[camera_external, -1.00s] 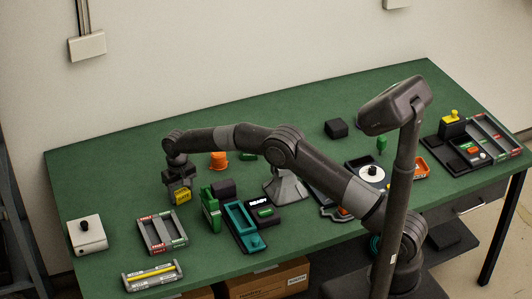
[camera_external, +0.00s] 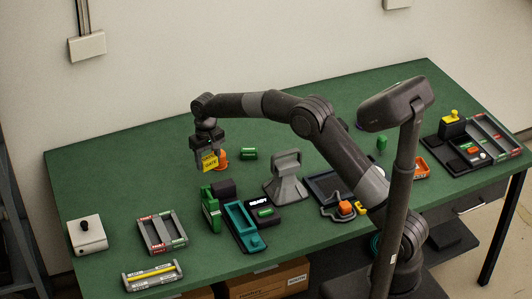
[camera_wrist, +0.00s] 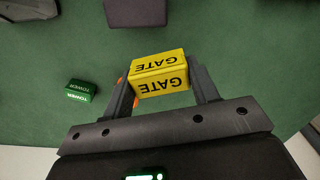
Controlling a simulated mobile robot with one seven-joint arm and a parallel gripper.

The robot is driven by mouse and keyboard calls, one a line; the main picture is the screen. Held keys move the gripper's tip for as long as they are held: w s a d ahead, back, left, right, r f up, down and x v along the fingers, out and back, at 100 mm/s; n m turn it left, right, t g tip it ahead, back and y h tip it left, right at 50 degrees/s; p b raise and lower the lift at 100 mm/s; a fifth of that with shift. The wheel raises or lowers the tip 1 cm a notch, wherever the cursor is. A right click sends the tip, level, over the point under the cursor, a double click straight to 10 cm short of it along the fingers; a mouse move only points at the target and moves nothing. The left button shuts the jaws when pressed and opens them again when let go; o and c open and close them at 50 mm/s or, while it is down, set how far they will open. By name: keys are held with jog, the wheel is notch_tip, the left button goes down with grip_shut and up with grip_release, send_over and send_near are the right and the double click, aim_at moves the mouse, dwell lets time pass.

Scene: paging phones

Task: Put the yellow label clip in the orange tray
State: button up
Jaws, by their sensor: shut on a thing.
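The yellow label clip (camera_external: 209,163) is a small block; it reads "GATE" in the wrist view (camera_wrist: 160,75). My gripper (camera_external: 207,158) is shut on it, with one finger at each side of the clip; the gripper also shows in the wrist view (camera_wrist: 163,88). The clip is held above the green table, in front of an orange piece (camera_external: 222,155) that it partly hides.
A green "TOWER" block (camera_wrist: 80,91) lies on the table, also in the external view (camera_external: 249,154). A label rack (camera_external: 148,239) is at the left. The table's back left is clear.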

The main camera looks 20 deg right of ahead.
jog(key=shift+d+r, duration=0.3)
jog(key=shift+d, duration=0.25)
jog(key=w+d+m, duration=0.3)
jog(key=d, duration=2.7)
jog(key=s+d+m, duration=0.2)
jog(key=s+d, duration=0.2)
jog(key=d, duration=0.6)
jog(key=s+d+m, duration=0.1)
jog(key=s+d, duration=0.3)
jog(key=d, duration=0.7)
jog(key=s+d+m, duration=0.6)
jog(key=s+d, duration=1.6)
jog(key=s, duration=0.4)
send_over(411, 171)
notch_tip(411, 171, down, 6)
jog(key=shift+r, duration=0.1)
jog(key=shift+w+f, duration=0.15)
jog(key=shift+f, duration=1.95)
